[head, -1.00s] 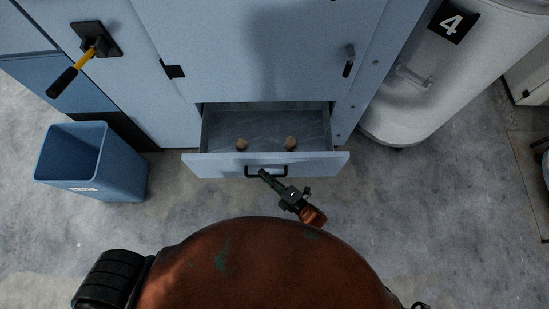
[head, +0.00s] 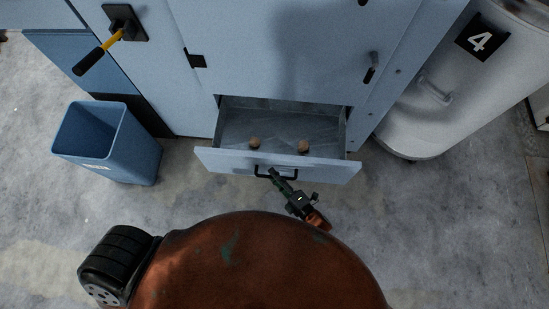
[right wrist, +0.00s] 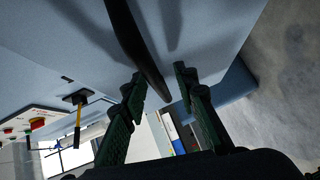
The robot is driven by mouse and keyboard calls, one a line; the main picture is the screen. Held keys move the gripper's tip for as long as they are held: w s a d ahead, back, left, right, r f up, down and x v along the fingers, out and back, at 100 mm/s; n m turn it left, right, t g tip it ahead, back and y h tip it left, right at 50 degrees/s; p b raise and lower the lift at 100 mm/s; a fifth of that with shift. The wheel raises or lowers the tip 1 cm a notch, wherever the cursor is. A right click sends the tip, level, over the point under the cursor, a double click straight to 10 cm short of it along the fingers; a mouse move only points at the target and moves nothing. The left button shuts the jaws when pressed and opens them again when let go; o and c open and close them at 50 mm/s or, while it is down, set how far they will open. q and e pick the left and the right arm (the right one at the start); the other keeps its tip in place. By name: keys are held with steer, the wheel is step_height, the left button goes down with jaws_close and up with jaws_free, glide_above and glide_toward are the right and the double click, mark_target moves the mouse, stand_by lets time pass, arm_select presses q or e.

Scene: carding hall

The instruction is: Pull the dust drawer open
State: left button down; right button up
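The dust drawer (head: 270,165) is pulled out from the pale blue machine, with its inside showing. Its black bar handle (head: 290,177) is on the front panel. My right gripper (head: 273,172) is at the handle, near its left half. In the right wrist view, the handle bar (right wrist: 147,65) runs between the two fingertips (right wrist: 160,78), with a gap on the right side; the fingers stand apart. My left gripper is not in view.
Two small brown round things (head: 304,146) lie in the drawer. A blue bin (head: 125,160) stands on the floor at left. A yellow-and-black lever (head: 102,52) juts from the machine. A grey drum marked 4 (head: 430,110) stands at right. The floor before the drawer is bare.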

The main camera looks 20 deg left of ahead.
steer(key=v, duration=1.2)
stand_by(0.4)
